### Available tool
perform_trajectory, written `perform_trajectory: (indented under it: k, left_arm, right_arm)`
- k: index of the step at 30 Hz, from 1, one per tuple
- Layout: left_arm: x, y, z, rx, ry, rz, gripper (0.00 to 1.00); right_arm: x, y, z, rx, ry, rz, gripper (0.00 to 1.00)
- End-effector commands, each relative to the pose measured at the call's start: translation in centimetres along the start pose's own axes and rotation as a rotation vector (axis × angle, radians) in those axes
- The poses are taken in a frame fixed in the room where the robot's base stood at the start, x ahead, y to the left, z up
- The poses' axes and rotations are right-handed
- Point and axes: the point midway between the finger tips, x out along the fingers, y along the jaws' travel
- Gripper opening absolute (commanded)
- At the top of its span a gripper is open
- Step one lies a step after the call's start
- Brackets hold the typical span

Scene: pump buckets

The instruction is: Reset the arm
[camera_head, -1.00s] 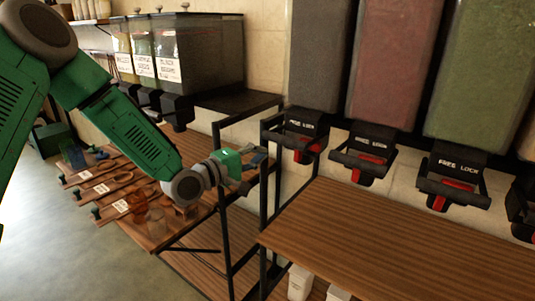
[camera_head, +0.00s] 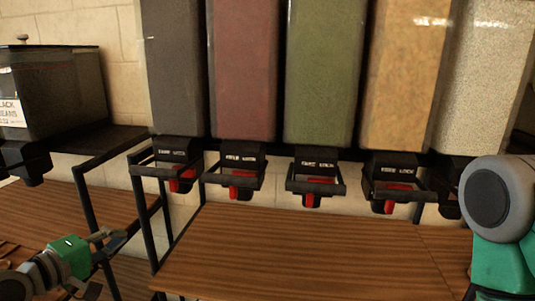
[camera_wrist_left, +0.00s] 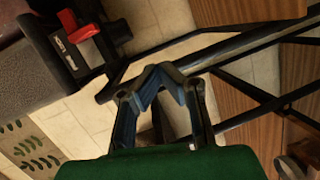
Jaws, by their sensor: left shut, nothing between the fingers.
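My left gripper (camera_head: 112,238) is at the lower left of the head view, in front of the black metal frame of the shelving. Its fingers are closed with nothing between them. In the left wrist view the two fingers (camera_wrist_left: 163,73) come together at the tips, near a black frame bar. It cannot be told whether they touch the bar. My right arm (camera_head: 500,220) shows at the right edge of the head view as a green and grey link. Its gripper is out of view.
Several tall dispensers, including a green one (camera_head: 323,75), hang on the wall with black, red-levered outlets (camera_head: 313,175). Below is a wooden counter (camera_head: 300,250) with a clear top. A dark bin (camera_head: 60,90) stands at the far left.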

Motion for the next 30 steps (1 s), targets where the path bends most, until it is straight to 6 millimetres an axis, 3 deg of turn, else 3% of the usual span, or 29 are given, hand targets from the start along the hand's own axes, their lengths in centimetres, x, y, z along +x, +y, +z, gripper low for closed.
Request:
perform_trajectory:
  k: [1, 5, 8, 12, 15, 18, 22, 25, 30]
  left_arm:
    - [0.4, -3.9, 2.4, 0.074, -0.033, -0.101, 0.00]
    - [-0.2, -12.9, 7.2, 0.280, -0.128, -0.352, 0.00]
    - [-2.2, -19.7, 10.5, 0.433, -0.235, -0.528, 0.00]
    - [-6.6, -28.4, 15.1, 0.638, -0.432, -0.747, 0.00]
    - [-10.4, -33.4, 17.9, 0.768, -0.590, -0.871, 0.00]
    - [-14.0, -36.8, 20.1, 0.871, -0.734, -0.962, 0.00]
    - [-17.1, -38.9, 22.1, 0.957, -0.862, -1.029, 0.00]
    - [-18.2, -39.4, 22.8, 0.986, -0.906, -1.051, 0.00]
    - [-18.3, -39.2, 23.0, 0.994, -0.912, -1.057, 0.00]
  right_arm:
    - [1.3, 0.0, 0.1, 0.001, 0.000, 0.001, 0.40]
    - [3.3, 0.1, 0.2, 0.002, -0.001, 0.001, 0.40]
    - [4.6, 0.1, 0.3, 0.002, -0.001, 0.001, 0.40]
    - [6.5, 0.0, 0.4, 0.002, -0.001, 0.001, 0.40]
    - [7.7, 0.0, 0.5, 0.002, -0.001, 0.001, 0.40]
    - [8.6, 0.0, 0.5, 0.001, -0.001, 0.001, 0.40]
    - [9.2, 0.0, 0.5, 0.001, -0.001, 0.000, 0.40]
    - [9.3, 0.0, 0.5, 0.001, -0.001, 0.000, 0.40]
    - [9.2, 0.0, 0.5, 0.002, 0.000, 0.001, 0.40]
